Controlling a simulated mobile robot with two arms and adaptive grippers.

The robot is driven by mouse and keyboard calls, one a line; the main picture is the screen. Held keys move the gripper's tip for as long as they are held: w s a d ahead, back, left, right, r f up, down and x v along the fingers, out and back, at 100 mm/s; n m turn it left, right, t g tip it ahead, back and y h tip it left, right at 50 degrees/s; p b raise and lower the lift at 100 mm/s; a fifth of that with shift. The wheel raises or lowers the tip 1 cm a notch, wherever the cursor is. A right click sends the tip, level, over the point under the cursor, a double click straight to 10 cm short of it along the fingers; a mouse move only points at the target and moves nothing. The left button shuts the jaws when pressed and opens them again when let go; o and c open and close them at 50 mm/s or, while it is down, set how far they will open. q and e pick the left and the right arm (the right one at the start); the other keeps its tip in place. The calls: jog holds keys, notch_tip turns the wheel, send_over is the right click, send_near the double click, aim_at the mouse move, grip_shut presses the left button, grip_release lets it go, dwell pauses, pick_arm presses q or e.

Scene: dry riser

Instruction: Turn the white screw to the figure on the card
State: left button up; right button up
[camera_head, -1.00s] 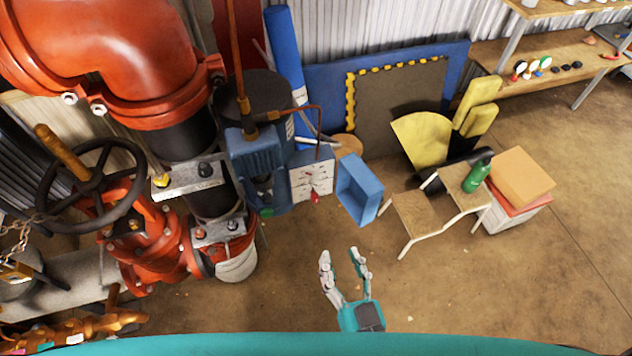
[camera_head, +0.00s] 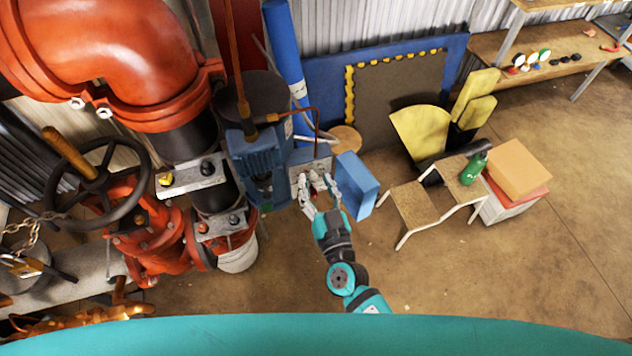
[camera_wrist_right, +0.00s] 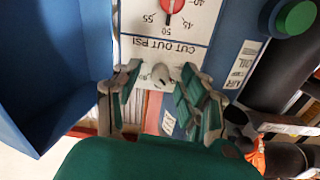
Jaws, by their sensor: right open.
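The white screw (camera_wrist_right: 160,74) is a small pale knob with a slot on the white panel (camera_wrist_right: 140,22) marked "CUT OUT PSI". My right gripper (camera_wrist_right: 157,82) is open, its fingers on either side of the screw. I cannot tell whether they touch it. Above the screw in the wrist view, a red pointer (camera_wrist_right: 172,6) sits on a scale with figures from 40 to 55. In the head view my right gripper (camera_head: 319,188) is at the panel (camera_head: 312,164) and hides most of it. A small label (camera_wrist_right: 168,122) shows between the fingers; its writing is unclear. My left gripper is not in view.
A blue open box (camera_head: 358,184) is close to the right of my gripper. A blue compressor (camera_head: 255,160) and red pipework (camera_head: 150,110) stand to the left. A green button (camera_wrist_right: 295,18) is near the panel. A step stool (camera_head: 415,205) stands right; the floor in front is clear.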

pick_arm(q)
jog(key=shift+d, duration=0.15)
pick_arm(e)
jog(key=shift+c, duration=0.5)
grip_shut()
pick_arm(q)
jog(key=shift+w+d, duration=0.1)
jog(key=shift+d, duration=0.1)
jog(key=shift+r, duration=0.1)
pick_arm(e)
jog(key=shift+m, duration=0.4)
jog(key=m, duration=0.3)
jog(key=shift+m, duration=0.4)
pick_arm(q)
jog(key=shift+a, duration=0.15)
pick_arm(e)
jog(key=shift+w+r+m, duration=0.1)
jog(key=shift+m, duration=2.1)
